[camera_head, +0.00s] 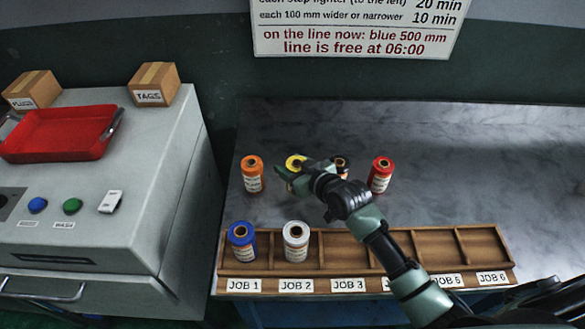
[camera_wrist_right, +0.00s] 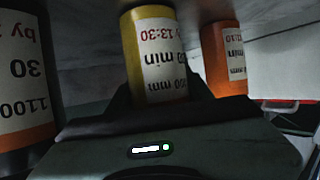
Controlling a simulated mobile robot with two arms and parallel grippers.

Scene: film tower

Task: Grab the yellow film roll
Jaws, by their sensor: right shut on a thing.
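The yellow film roll (camera_head: 294,162) stands at the back of the marble counter, between the orange roll and a dark roll. My arm partly hides its lower part in the head view. My right gripper (camera_head: 284,176) is at the yellow roll and shut on it. In the right wrist view the yellow roll (camera_wrist_right: 157,55), with a white label and red and black print, sits at the gripper's jaws; the fingertips are hard to make out. My left gripper is not in view.
The orange roll (camera_head: 253,174) is close on the left, the dark roll (camera_head: 341,165) and red roll (camera_head: 380,175) on the right. A wooden rack (camera_head: 480,246) in front holds a blue roll (camera_head: 241,242) at JOB 1 and a white roll (camera_head: 296,242) at JOB 2.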

